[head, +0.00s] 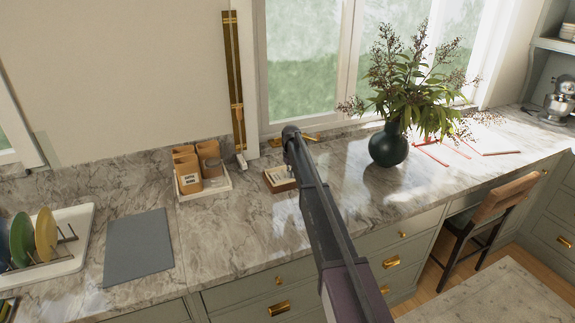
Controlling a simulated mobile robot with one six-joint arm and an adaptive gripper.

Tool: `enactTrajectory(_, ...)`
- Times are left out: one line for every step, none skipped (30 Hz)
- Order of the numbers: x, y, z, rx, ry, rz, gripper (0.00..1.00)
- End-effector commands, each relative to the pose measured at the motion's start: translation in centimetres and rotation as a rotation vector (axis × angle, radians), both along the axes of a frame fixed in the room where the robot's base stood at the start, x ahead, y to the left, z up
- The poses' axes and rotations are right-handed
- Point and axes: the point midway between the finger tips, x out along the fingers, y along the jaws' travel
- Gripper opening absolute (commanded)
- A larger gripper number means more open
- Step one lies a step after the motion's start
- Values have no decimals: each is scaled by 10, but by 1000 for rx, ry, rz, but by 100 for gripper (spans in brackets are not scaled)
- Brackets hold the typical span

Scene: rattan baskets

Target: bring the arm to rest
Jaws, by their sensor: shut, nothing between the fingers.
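My arm (322,215) reaches up from the bottom of the head view, over the marble countertop (225,235). Its far visible end is a dark rounded joint near the window sill. I cannot make out my gripper or its fingers in this view. The arm runs close beside a small wooden box (280,180) with a pale label, and overlaps its right side in the picture. I cannot tell whether they touch.
A white tray (222,187) holds several wooden canisters (188,172). A grey mat (138,246) and a dish rack with plates (45,234) stand left. A dark vase (388,147) with branches stands right of the arm. A wooden chair (490,215) stands at the counter's right.

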Motion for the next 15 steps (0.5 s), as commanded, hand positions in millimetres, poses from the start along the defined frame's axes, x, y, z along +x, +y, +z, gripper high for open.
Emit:
enactTrajectory(-4, -1, 0, 0, 0, -2, 0)
enactTrajectory(-6, -1, 0, 0, 0, -3, 0)
enactTrajectory(-12, -2, -1, 0, 0, -6, 0)
enactTrajectory(-16, -3, -1, 0, 0, -9, 0)
enactTrajectory(-22, -4, -1, 0, 0, -12, 0)
enactTrajectory(-31, -6, -1, 0, 0, -18, 0)
enactTrajectory(-39, -7, -2, 0, 0, -22, 0)
enactTrajectory(-48, -9, -2, 0, 0, -27, 0)
enactTrajectory(-61, -11, -2, 0, 0, -34, 0)
enactTrajectory(-72, -13, -3, 0, 0, -41, 0)
enactTrajectory(-84, -15, -3, 0, 0, -49, 0)
enactTrajectory(-100, -17, -4, 0, 0, -59, 0)
enactTrajectory(-113, -19, -4, 0, 1, -67, 0)
enactTrajectory(-126, -22, -5, 0, 1, -75, 0)
enactTrajectory(-144, -24, -6, 0, 1, -86, 0)
